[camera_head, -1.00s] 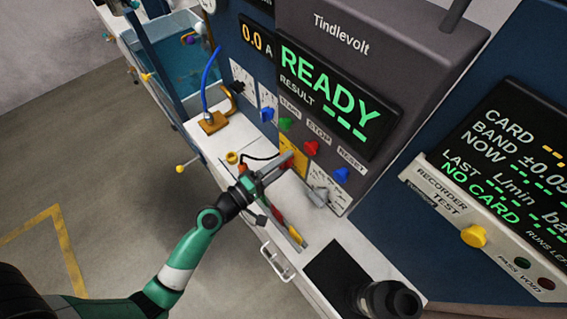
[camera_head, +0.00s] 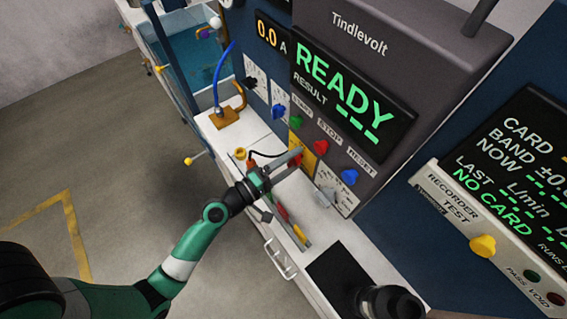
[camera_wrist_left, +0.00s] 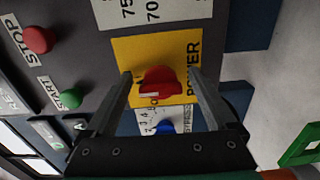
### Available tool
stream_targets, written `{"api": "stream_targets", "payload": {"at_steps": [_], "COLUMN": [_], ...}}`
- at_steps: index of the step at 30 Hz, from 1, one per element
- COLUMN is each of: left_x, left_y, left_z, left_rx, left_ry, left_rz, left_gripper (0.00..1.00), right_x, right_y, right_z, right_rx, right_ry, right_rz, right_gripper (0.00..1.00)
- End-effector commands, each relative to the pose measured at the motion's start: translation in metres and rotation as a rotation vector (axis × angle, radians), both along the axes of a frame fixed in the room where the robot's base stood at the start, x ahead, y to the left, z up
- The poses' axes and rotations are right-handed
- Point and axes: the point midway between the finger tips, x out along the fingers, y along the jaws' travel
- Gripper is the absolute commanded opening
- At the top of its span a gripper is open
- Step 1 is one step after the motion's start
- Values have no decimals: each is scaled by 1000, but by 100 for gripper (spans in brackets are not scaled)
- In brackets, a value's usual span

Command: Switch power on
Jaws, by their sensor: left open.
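The red power knob (camera_wrist_left: 158,86) sits on a yellow plate (camera_wrist_left: 125,52) marked POWER in the left wrist view. My left gripper (camera_wrist_left: 160,75) is open, with one finger on each side of the knob. Small gaps show between the knob and the fingers, and I see no clear contact. In the head view my left gripper (camera_head: 297,160) reaches the yellow plate (camera_head: 309,156) on the front of the Tindlevolt unit and partly hides the knob. My right gripper is not in view.
Green START (camera_head: 296,121), red STOP (camera_head: 320,146) and blue RESET (camera_head: 349,175) buttons sit above the plate. A tray of tools (camera_head: 288,222) lies on the bench below. The READY display (camera_head: 350,95) is lit.

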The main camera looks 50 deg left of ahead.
Motion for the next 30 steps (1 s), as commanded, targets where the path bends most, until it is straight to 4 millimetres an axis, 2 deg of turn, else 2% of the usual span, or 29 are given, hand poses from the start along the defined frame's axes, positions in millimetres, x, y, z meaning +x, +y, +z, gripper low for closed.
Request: {"api": "stream_targets", "payload": {"at_steps": [4, 7, 15, 18, 22, 30], "left_x": [-5, -19, -84, -102, -114, -116], "left_y": [1, 1, 4, 5, 4, 3], "left_z": [-2, -3, -5, -3, -1, 0], "left_rx": [-2, -1, -2, -2, 1, 1], "left_ry": [2, 3, 3, 3, 1, -1], "left_rz": [1, 3, 7, 8, 4, -1], "left_gripper": [90, 90, 90, 90, 90, 90], "right_x": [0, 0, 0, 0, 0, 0], "right_y": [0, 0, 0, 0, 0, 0], "right_z": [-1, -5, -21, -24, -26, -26], "right_rx": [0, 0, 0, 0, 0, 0], "right_ry": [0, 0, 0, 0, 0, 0], "right_rz": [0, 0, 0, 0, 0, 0], "right_gripper": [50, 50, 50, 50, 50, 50]}}
